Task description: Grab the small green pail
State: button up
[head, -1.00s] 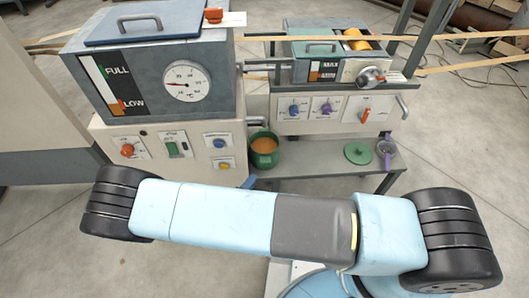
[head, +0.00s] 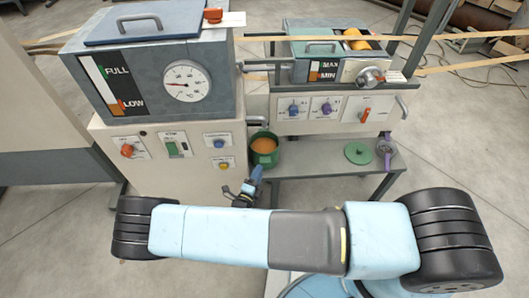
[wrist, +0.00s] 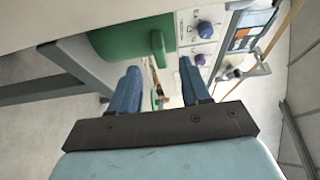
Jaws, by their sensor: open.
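The small green pail (head: 264,160) stands at the left end of the grey shelf, beside the cream cabinet, with orange contents inside. In the wrist view the green pail (wrist: 118,42) shows large at the top, tilted by the camera angle, with a green handle-like part on its right side. My gripper (head: 256,177) is just in front of and below the pail in the head view. In the wrist view its blue fingers (wrist: 160,68) are apart, with nothing held between them. Whether a fingertip touches the pail cannot be told.
The grey shelf (head: 320,156) also holds a green lid (head: 358,153) and a purple-handled item (head: 386,149) at its right. The cream cabinet (head: 165,180) with knobs stands close on the left. Control panels hang above the shelf.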

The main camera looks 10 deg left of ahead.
jog(key=shift+a+x, duration=0.2)
jog(key=shift+x, duration=1.1)
jog(key=shift+a+x, duration=0.2)
jog(key=shift+x, duration=1.15)
jog(key=shift+f, duration=0.15)
grip_shut()
